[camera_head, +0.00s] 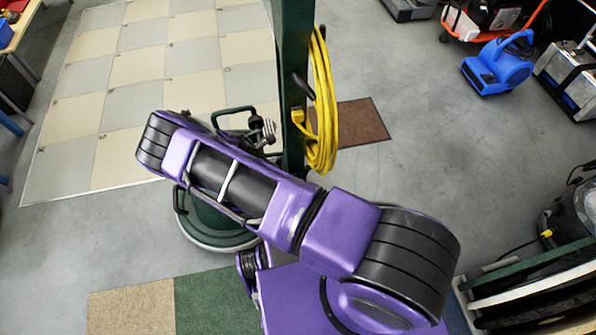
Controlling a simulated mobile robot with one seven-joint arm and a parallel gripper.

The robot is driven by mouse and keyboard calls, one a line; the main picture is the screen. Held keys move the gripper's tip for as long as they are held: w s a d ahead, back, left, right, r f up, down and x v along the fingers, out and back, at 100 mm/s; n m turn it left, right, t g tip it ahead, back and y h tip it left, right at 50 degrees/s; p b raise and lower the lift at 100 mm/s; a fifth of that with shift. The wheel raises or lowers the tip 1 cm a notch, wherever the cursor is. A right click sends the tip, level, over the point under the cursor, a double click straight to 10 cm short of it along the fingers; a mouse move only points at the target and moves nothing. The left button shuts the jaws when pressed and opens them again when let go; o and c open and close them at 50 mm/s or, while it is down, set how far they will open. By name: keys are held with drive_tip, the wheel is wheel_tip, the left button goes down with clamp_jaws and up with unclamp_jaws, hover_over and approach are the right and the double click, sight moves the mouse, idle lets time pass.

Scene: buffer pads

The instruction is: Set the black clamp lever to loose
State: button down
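The floor buffer has a dark green upright column (291,45) and a round green base (214,226), partly hidden behind my purple arm (270,200). A small black lever-like part (302,84) sticks out from the column beside the yellow cord; I cannot tell for sure whether it is the clamp lever, or how it is set. A small dark and grey ribbed part (267,130) shows just left of the column, above my arm. It may be my gripper, but I cannot make out its fingers or anything held.
A coiled yellow cord (322,100) hangs on the column's right side. A brown pad (362,121) lies on the floor behind it. A blue blower (499,62) stands back right, and a rack of pads (530,290) stands front right.

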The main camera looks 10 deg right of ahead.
drive_tip(key=b, duration=0.2)
approach(303, 174)
wheel_tip(303, 174, down, 4)
drive_tip(key=a, duration=0.1)
drive_tip(key=d, duration=0.1)
drive_tip(key=d+f, duration=0.1)
drive_tip(key=w+d, duration=0.1)
drive_tip(key=shift+d+f, duration=0.25)
drive_tip(key=shift+d, duration=0.1)
